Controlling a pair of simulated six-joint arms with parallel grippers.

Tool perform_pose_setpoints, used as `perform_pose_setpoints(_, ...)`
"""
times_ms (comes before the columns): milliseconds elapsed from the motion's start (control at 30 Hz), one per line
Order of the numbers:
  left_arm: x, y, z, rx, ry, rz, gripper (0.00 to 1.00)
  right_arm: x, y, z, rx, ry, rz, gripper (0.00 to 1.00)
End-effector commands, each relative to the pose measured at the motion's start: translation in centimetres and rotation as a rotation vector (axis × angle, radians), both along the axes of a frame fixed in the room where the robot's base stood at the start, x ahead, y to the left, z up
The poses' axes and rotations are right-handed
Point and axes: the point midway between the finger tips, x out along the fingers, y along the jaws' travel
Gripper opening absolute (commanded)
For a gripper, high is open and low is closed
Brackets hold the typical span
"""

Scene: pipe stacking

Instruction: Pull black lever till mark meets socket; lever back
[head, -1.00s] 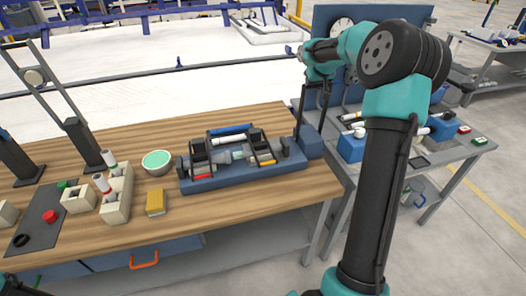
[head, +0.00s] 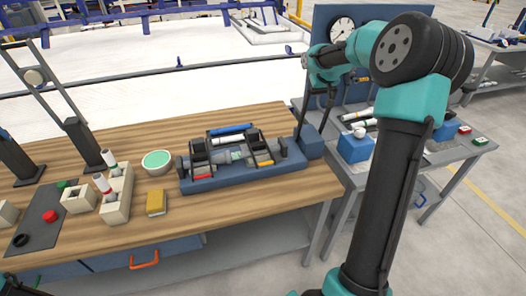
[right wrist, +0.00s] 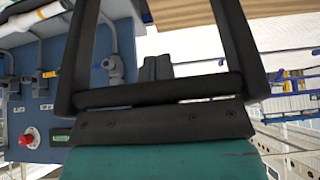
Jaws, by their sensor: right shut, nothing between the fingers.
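The blue pipe fixture (head: 215,184) lies on the wooden table, with a grey-green pipe piece (head: 236,155) inside its black frames. The mark and socket are too small to tell. The black lever (head: 301,115) stands roughly upright at the fixture's right end, beside a blue block (head: 311,142). My right gripper (head: 331,103) is shut and empty. It points down just right of the lever, and in the picture it appears apart from it. The right wrist view shows its dark frame (right wrist: 157,97) close up. My left gripper is out of view.
A bowl (head: 157,162), a yellow block (head: 156,202) and cream holders (head: 117,195) stand left of the fixture. A grey side bench (head: 400,172) with a blue box (head: 355,147) stands to the right. The table's front strip is mostly clear.

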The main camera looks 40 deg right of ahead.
Motion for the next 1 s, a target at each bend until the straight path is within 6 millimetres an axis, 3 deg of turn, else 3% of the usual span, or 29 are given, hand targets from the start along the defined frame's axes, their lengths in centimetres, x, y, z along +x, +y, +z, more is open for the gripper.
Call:
perform_pose_setpoints(300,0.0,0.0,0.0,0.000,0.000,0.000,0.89,-1.7,0.7,0.0,0.000,-0.005,0.000,0.00)
perform_pose_setpoints(733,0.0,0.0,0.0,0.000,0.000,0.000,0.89,-2.0,0.7,0.0,-0.003,-0.004,-0.001,0.00)
perform_pose_setpoints(1000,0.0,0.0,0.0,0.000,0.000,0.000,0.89,-3.4,1.2,-0.5,-0.002,-0.004,-0.001,0.00)
